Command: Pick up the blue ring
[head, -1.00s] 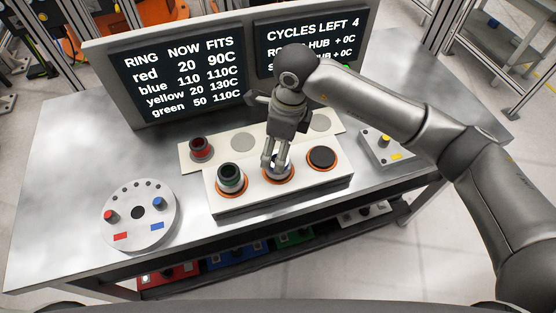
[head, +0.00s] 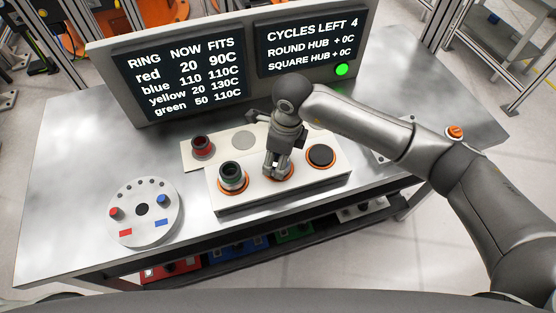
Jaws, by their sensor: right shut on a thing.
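My right gripper (head: 276,170) points down at the middle heater position of the white block (head: 262,203). It is shut on the blue ring, which the fingers hide almost fully; I cannot tell whether it is clear of the heater. The orange rim (head: 291,175) of that heater shows beside the fingers. The screen (head: 180,82) reads blue 110 now, fits 110C. My left gripper is not in view.
The right heater (head: 320,156) is bare. A red ring (head: 202,146) stands on the pale plate behind. A round plate (head: 143,213) with red and blue knobs lies left. A green lamp (head: 342,69) glows.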

